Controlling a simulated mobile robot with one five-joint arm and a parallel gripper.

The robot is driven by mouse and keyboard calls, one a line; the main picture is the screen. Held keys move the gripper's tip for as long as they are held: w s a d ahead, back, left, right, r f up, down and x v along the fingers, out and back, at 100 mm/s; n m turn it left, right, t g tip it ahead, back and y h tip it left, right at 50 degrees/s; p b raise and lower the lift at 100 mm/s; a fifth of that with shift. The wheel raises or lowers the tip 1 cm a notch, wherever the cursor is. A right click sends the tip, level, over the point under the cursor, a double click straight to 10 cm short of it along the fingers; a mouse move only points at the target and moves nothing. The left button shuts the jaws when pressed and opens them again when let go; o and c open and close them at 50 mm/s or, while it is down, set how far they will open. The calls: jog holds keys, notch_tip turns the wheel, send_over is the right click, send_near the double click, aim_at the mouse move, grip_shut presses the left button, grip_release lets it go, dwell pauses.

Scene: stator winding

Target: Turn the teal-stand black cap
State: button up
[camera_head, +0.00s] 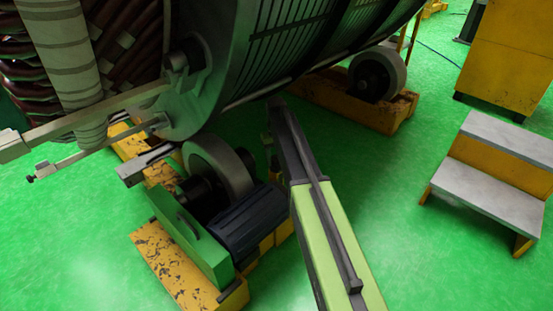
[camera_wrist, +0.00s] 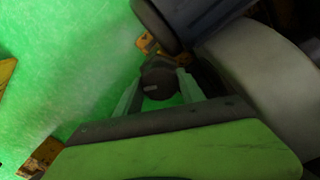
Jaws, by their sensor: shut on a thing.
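My gripper (camera_wrist: 160,78) shows in the wrist view with its two pale green fingers on either side of a dark rounded cap (camera_wrist: 158,82). It is shut on this cap, which has a small light mark on its face. In the head view my gripper (camera_head: 270,147) is small and dark, beside the roller unit under the big drum. The cap cannot be made out there. I cannot make out a teal stand for certain in either view.
A large ribbed drum (camera_head: 290,40) hangs overhead. A grey roller wheel (camera_head: 220,165), a dark motor (camera_head: 245,222) and a green housing (camera_head: 190,240) sit on a yellow base left of my arm. Grey-topped steps (camera_head: 480,190) stand right. Green floor lies open between.

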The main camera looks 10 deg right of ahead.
jog(key=m, duration=0.4)
jog(key=shift+d+m, duration=0.1)
jog(key=shift+m, duration=0.2)
jog(key=m, duration=0.3)
jog(key=shift+m, duration=0.3)
jog(key=m, duration=0.4)
jog(key=shift+w, duration=0.1)
jog(key=shift+m, duration=1.9)
jog(key=shift+a, duration=0.2)
jog(key=o, duration=1.4)
jog(key=shift+c, duration=0.2)
jog(key=shift+d, duration=0.1)
